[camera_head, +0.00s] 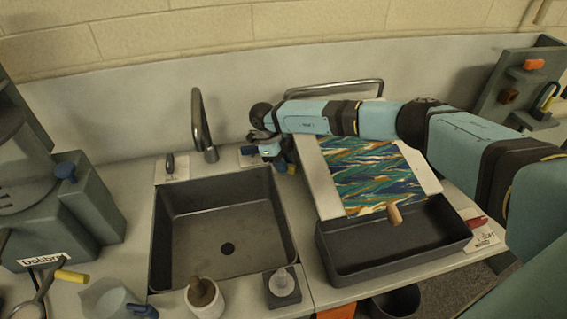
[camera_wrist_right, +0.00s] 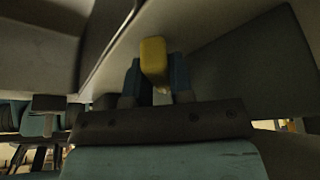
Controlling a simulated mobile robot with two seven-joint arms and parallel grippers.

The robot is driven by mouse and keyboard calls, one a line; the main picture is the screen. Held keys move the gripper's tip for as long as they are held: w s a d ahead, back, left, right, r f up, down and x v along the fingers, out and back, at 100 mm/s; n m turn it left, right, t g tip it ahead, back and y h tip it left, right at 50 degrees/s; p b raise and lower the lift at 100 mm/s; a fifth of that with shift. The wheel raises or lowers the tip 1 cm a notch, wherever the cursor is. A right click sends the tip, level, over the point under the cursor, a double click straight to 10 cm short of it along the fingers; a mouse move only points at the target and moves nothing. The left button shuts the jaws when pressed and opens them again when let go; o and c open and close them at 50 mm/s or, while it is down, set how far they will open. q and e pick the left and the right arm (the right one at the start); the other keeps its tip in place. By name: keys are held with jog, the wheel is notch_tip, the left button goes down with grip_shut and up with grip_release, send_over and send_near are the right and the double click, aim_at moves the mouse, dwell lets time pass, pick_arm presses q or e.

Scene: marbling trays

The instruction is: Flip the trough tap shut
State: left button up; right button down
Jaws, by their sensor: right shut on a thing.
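A bent metal rail or spout (camera_head: 335,84) rises behind my right arm. My left gripper is not in view.
A dark sink (camera_head: 165,235) with a tall spout (camera_head: 199,120) and small lever (camera_head: 170,163) lies left. A tilted board (camera_head: 424,172) with a marbled sheet (camera_head: 370,180) leans by a dark trough (camera_head: 395,262). A mortar (camera_head: 204,300) and a small bottle (camera_head: 281,283) stand in front.

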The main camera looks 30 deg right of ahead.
jog(key=shift+n, duration=0.3)
jog(key=n+t+h+b, duration=0.1)
jog(key=n+b, duration=0.1)
jog(key=n, duration=0.2)
jog(key=shift+s+f, duration=0.1)
jog(key=shift+a+n+t+h+b, duration=0.1)
jog(key=shift+n+t+h+b, duration=0.3)
jog(key=shift+n, duration=0.3)
jog(key=shift+n+b, duration=0.35)
jog(key=shift+n, duration=0.45)
jog(key=shift+n+t, duration=0.3)
jog(key=c, duration=1)
grip_release()
jog(key=shift+s, duration=0.1)
